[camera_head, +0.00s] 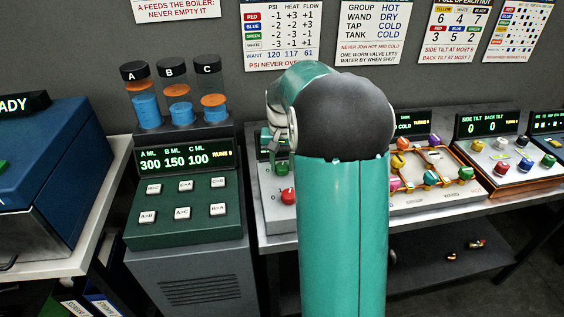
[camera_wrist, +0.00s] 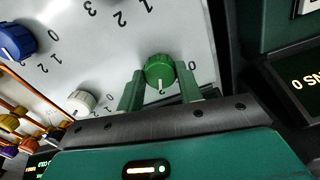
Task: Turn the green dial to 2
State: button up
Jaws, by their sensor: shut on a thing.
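The green dial (camera_wrist: 159,68) sits on a pale panel (camera_wrist: 175,22) in the wrist view. My gripper (camera_wrist: 160,78) has a green finger on each side of it and is shut on it. The dial's white pointer line faces the bottom of the wrist view, towards my gripper's body. A small mark lies just past its tip, too small to read surely. A 0 stands right of the dial. In the head view my arm hides most of this panel; my gripper (camera_head: 278,150) shows only partly at its left edge.
A red dial (camera_head: 288,196) shows left of my arm. In the wrist view a white dial (camera_wrist: 82,101) and a blue dial (camera_wrist: 17,41) lie left of the green one. A green button box (camera_head: 183,235) stands left; a panel with orange pipes (camera_head: 430,160) lies right.

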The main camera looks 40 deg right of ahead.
aim_at(282, 166)
jog(key=o, duration=1)
notch_tip(282, 166, up, 14)
jog(key=shift+f, duration=0.1)
jog(key=s+a+r+n+t, duration=0.1)
jog(key=s+a+n+t, duration=0.1)
jog(key=s+a, duration=0.45)
jog(key=s+a+r+n+t, duration=0.15)
jog(key=s+a, duration=0.25)
jog(key=a, duration=0.5)
jog(key=s+a+f+n, duration=0.1)
jog(key=s+a+f, duration=0.1)
jog(key=s+a, duration=0.1)
jog(key=s+a+f+n+t, duration=0.1)
jog(key=s+a, duration=0.2)
jog(key=s, duration=0.1)
jog(key=s+a+f+n+t, duration=0.1)
jog(key=s+a+f+n, duration=0.1)
jog(key=s+a, duration=0.1)
jog(key=shift+s+f, duration=0.35)
jog(key=shift+s, duration=0.15)
